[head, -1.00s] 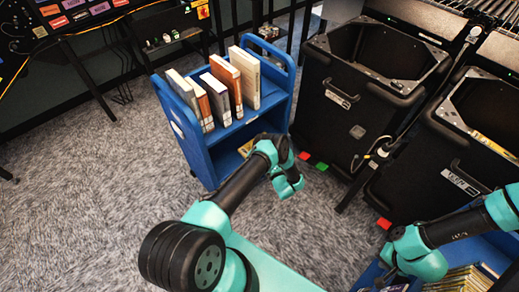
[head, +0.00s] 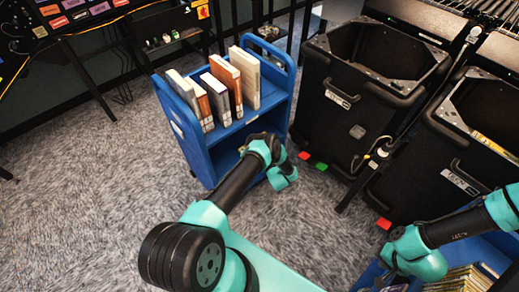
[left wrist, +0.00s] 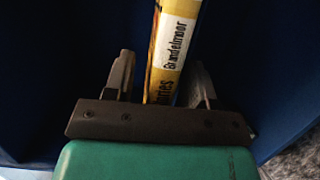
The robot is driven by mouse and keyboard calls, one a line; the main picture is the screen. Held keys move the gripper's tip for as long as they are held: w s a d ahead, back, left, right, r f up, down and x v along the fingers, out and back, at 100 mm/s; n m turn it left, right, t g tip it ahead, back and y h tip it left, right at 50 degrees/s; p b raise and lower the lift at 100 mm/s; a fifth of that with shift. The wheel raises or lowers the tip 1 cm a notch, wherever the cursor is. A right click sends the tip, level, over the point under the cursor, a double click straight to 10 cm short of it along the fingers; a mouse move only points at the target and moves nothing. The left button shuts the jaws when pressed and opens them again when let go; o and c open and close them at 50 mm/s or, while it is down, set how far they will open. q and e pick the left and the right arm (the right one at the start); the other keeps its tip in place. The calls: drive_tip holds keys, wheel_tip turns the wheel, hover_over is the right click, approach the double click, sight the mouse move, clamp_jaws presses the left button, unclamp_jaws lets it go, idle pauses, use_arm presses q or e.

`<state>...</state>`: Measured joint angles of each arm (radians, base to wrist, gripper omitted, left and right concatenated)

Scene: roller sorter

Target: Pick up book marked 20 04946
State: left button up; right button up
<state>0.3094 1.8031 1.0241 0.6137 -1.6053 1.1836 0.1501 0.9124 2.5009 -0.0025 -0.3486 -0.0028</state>
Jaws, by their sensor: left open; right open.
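A thin yellow book (left wrist: 163,85) shows its spine in the left wrist view, with a white label reading "Brandelmoor". The number 20 04946 is not readable on any book. My left gripper (left wrist: 160,62) is open, one finger on each side of this spine, with a gap at both sides. In the head view my left arm reaches to the lower shelf of a blue cart (head: 190,133); its own wrist hides the fingers and the yellow book. My right gripper (head: 387,279) is open at the lower right, beside a second set of books (head: 462,279).
Several books (head: 226,77) stand on the blue cart's top shelf, above my left gripper. Two black bins (head: 345,110) stand right of the cart, with red and green pieces on the floor before them. Grey carpet (head: 90,200) lies clear at the left.

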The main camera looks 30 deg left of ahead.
use_arm(q)
drive_tip(key=shift+c, duration=0.2)
clamp_jaws()
idle(0.5)
